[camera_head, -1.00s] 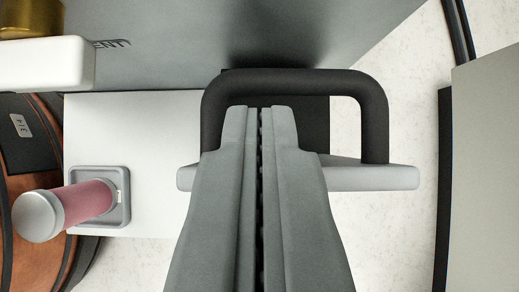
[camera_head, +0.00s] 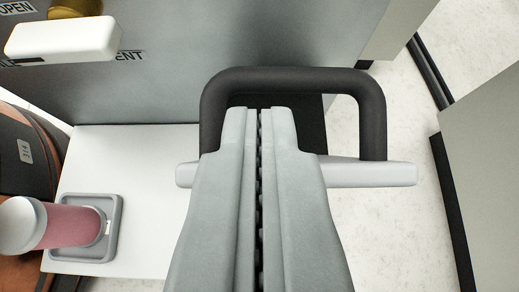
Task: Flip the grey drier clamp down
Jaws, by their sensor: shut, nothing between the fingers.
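What I take to be the grey drier clamp is a light grey bar (camera_head: 377,174) with a black U-shaped handle (camera_head: 374,115), in the middle of the view. My gripper (camera_head: 260,110) is shut and empty, its two grey fingers pointing up the picture. The fingers overlap the bar and the lower part of the handle's opening. The fingertips end just below the handle's top rail. Whether they touch the clamp I cannot tell. The middle of the bar is hidden behind the fingers.
A grey panel (camera_head: 270,35) with VENT and OPEN labels fills the top. A white block (camera_head: 62,40) and a brass-coloured part (camera_head: 75,8) are at upper left. A pink cylinder (camera_head: 70,226) with a grey cap sits in a grey holder on a white surface (camera_head: 150,165). A grey box (camera_head: 490,150) stands right.

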